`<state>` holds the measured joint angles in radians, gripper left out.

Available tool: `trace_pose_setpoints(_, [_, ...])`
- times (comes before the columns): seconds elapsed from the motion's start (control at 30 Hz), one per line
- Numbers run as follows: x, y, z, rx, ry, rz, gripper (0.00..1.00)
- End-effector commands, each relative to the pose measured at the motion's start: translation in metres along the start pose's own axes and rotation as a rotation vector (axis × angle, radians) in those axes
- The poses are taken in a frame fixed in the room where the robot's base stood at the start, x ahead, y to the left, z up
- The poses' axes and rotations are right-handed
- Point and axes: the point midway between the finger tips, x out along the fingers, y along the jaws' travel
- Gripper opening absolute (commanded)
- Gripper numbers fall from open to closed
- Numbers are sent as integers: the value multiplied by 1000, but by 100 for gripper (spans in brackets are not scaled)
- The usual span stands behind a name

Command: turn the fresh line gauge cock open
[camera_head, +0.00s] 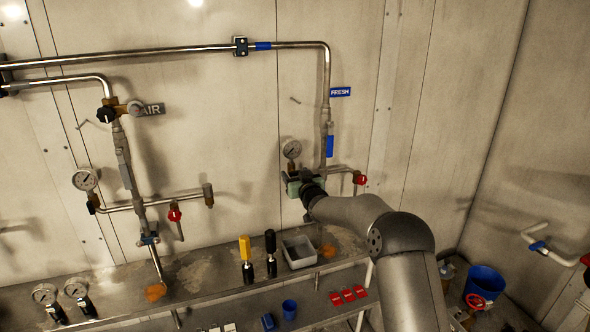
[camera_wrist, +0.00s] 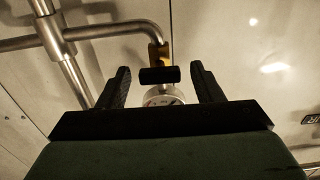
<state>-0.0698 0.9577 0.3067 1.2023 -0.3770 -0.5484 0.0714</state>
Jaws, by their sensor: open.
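The fresh line (camera_head: 326,75) runs down the wall beside a blue FRESH label (camera_head: 340,92). Its round gauge (camera_head: 291,149) stands just above my gripper (camera_head: 300,184). In the wrist view the gauge (camera_wrist: 164,95) shows partly behind my gripper. The gauge cock has a brass body (camera_wrist: 155,55) and a black bar handle (camera_wrist: 160,75), which lies crosswise in the picture. My gripper (camera_wrist: 160,70) is open, with one finger on each side of the handle and a visible gap at both ends. In the head view my gripper hides the cock.
A red-handled valve (camera_head: 360,179) is right of my gripper. A blue-handled valve (camera_head: 330,146) sits on the pipe above. Below, the bench (camera_head: 215,275) holds a grey tray (camera_head: 299,252), a yellow handle (camera_head: 246,250) and a black handle (camera_head: 270,243). The AIR line (camera_head: 124,155) is at left.

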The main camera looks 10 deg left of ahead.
Motion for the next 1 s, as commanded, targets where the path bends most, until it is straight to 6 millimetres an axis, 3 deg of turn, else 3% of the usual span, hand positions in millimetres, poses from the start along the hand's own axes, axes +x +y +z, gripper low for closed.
trace_pose_setpoints(0.2, [12,0,0,0,0,1,60])
trace_pose_setpoints(0.47, [13,0,0,0,0,1,60])
trace_pose_setpoints(0.63, [13,0,0,0,0,1,16])
trace_pose_setpoints(1.0, [13,-1,9,-111,4,-1,15])
